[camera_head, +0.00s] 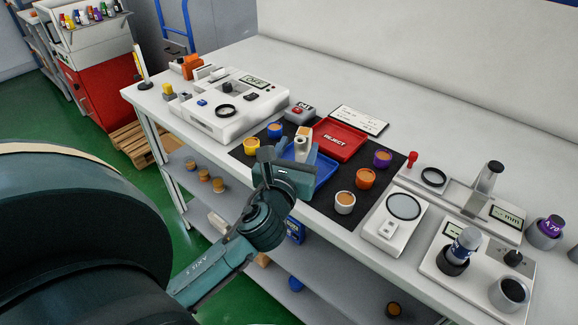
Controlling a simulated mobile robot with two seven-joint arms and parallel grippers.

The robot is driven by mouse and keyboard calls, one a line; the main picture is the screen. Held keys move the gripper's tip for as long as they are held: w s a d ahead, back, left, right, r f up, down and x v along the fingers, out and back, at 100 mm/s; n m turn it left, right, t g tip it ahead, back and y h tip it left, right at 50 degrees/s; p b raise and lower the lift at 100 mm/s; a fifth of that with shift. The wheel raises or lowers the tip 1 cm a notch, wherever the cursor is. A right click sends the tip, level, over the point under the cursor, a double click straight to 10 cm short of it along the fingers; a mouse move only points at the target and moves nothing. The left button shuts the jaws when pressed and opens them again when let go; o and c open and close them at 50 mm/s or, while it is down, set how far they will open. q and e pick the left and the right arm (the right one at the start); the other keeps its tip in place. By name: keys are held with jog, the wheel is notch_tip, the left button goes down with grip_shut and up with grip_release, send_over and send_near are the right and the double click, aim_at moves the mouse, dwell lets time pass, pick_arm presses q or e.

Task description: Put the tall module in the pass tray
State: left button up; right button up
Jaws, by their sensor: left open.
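The blue tray (321,178), which I take for the pass tray, lies on the dark mat, partly hidden by my left gripper. My left gripper (289,156) is open over the tray's near left part. A tall pale module (301,147) with a tan top stands upright between or just behind its fingers. I cannot tell whether the module touches the fingers or rests on the tray floor. My right gripper is not in view.
The red REJECT tray (340,140) lies behind. Short modules stand around: yellow (252,146), blue (275,130), orange (365,179), purple (382,159) and white (345,203). A tester (235,103) is left; gauges (402,210) are right.

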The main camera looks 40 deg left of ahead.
pick_arm(q)
jog(key=v, duration=0.6)
jog(key=shift+s+b, duration=0.3)
jog(key=shift+s, duration=0.05)
jog(key=shift+d, duration=0.1)
